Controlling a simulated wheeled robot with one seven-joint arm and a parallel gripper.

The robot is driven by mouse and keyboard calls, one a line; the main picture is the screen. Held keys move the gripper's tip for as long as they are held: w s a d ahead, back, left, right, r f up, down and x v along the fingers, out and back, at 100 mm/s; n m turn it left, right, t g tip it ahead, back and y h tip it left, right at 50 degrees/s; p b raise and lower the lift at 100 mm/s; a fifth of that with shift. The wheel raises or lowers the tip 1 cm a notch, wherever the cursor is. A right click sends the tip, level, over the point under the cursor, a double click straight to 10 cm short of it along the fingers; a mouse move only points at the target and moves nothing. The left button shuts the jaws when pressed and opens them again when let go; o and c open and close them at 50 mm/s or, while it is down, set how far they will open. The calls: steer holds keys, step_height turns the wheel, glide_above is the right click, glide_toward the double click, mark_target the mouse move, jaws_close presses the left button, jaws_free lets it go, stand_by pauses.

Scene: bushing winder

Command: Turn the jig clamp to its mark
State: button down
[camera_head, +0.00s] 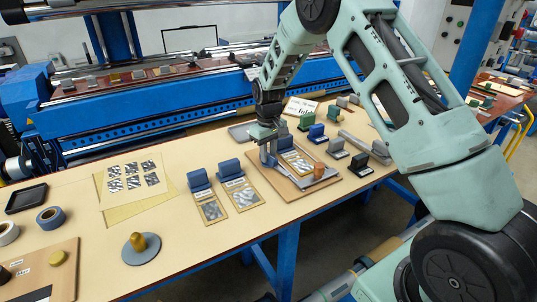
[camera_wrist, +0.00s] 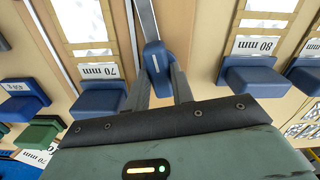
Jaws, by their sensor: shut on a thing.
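The jig clamp shows in the wrist view as a blue handle (camera_wrist: 156,58) with a pale line on top and a grey bar running away from it. My gripper (camera_wrist: 160,82) has one finger on each side of this handle and is shut on it. In the head view my gripper (camera_head: 267,156) points down at the left side of the wooden jig board (camera_head: 287,188), and the handle is mostly hidden there. A blue block with a 70 mm label (camera_wrist: 98,96) lies left of the fingers. I cannot make out the mark.
An orange-brown knob (camera_head: 319,171) stands on the board's right side. Another blue block (camera_wrist: 252,76) with an 80 mm card is right of my gripper. Two blue-topped sample cards (camera_head: 237,186) lie left of the board. Several small blocks stand behind and right. The table's front-left surface is partly clear.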

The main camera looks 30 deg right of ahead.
steer(key=shift+m, duration=1.2)
steer(key=shift+w+r, duration=0.1)
steer(key=c, duration=1.2)
jaws_free()
step_height(320, 180, up, 17)
steer(key=b, duration=0.3)
steer(key=shift+r+b, duration=0.15)
steer(key=shift+b, duration=0.15)
